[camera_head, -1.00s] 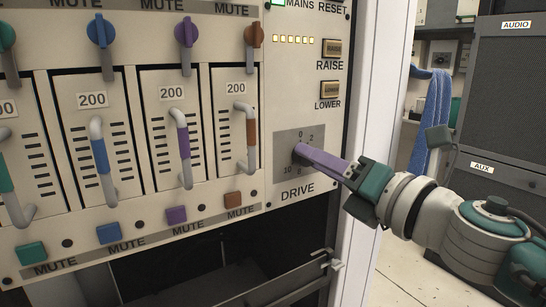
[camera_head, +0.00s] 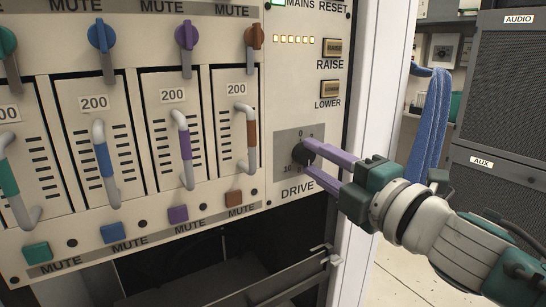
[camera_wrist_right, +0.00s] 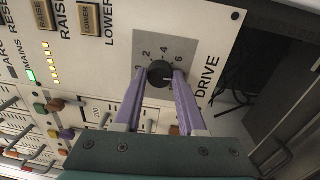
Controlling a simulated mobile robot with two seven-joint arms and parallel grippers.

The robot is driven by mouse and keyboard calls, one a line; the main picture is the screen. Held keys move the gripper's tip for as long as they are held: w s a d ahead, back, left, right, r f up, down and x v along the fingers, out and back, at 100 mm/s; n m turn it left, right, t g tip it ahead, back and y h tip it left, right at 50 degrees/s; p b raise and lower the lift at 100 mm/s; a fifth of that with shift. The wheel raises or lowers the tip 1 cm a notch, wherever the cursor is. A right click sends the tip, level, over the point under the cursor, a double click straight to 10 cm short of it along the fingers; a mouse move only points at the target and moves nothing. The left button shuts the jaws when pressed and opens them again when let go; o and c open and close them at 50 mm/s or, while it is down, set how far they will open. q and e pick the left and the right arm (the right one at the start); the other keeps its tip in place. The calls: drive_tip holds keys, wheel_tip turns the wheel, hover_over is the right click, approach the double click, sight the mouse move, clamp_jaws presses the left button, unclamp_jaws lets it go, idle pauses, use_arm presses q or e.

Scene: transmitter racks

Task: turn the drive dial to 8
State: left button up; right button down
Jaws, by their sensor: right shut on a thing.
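The drive dial (camera_head: 299,154) is a small black knob on a grey scale plate above the word DRIVE. In the right wrist view the knob (camera_wrist_right: 159,73) sits between the two purple fingers, with 2, 4 and 6 readable around it. I cannot read its setting surely. My right gripper (camera_head: 307,157) is shut on the knob, one finger above and one below it in the head view. The fingertips (camera_wrist_right: 159,77) also show in the wrist view, at the knob's sides. The fingers and hand cover part of the scale. My left gripper is not in view.
The RAISE button (camera_head: 332,47) and LOWER button (camera_head: 330,89) sit above the dial. Several coloured levers and mute buttons fill the panel to the left. An open drawer edge (camera_head: 300,275) juts out below. A blue cloth (camera_head: 430,118) hangs behind my right arm.

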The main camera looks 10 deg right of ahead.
drive_tip(key=shift+m, duration=0.3)
idle(0.4)
drive_tip(key=shift+c, duration=2.4)
unclamp_jaws()
drive_tip(key=v, duration=1)
